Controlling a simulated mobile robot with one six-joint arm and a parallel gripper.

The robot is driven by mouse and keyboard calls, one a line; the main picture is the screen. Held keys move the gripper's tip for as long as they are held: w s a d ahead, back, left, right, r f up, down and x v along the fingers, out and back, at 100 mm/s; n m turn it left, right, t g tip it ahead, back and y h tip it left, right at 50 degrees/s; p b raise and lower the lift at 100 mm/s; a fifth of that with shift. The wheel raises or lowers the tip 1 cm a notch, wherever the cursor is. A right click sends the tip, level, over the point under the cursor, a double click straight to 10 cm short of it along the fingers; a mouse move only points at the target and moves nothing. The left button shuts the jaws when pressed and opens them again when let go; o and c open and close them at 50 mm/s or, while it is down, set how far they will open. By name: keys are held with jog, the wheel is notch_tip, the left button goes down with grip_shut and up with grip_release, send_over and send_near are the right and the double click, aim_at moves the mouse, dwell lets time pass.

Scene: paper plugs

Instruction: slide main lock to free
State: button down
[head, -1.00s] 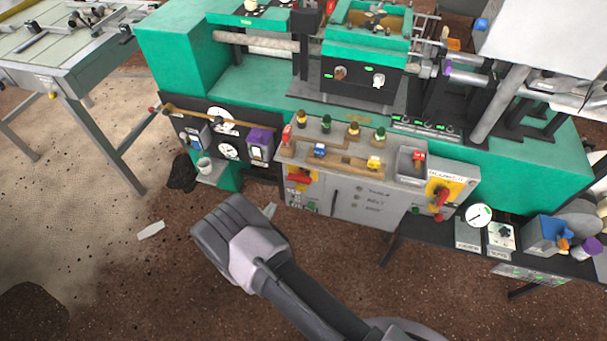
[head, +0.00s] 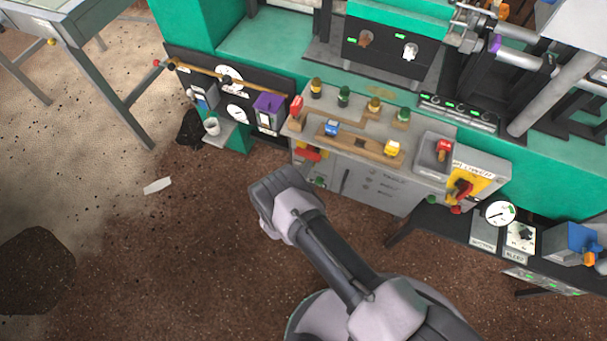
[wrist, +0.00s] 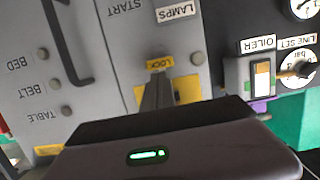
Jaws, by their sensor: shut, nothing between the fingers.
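A yellow tag reading LOCK (wrist: 160,64) and a yellow plate (wrist: 187,88) are on the grey cabinet face in the wrist view, which sees the panel upside down. My gripper (wrist: 156,88) is shut and empty, its fingertips just in front of this lock area. Its fingers cover part of the plate, so I cannot tell whether they touch it or where the slider stands. In the head view a red part (head: 309,153) shows on the upper left of the cabinet front. My dark wrist is below it there, and it hides my fingertips.
The cabinet handle (wrist: 68,45) and the BED, BELT and TABLE buttons (wrist: 53,85) are beside the lock area. Colored knobs (head: 331,128) stand on the cabinet top.

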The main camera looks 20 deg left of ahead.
jog(key=shift+w, duration=0.15)
notch_tip(320, 180, down, 3)
jog(key=b, duration=0.3)
jog(key=shift+d, duration=0.15)
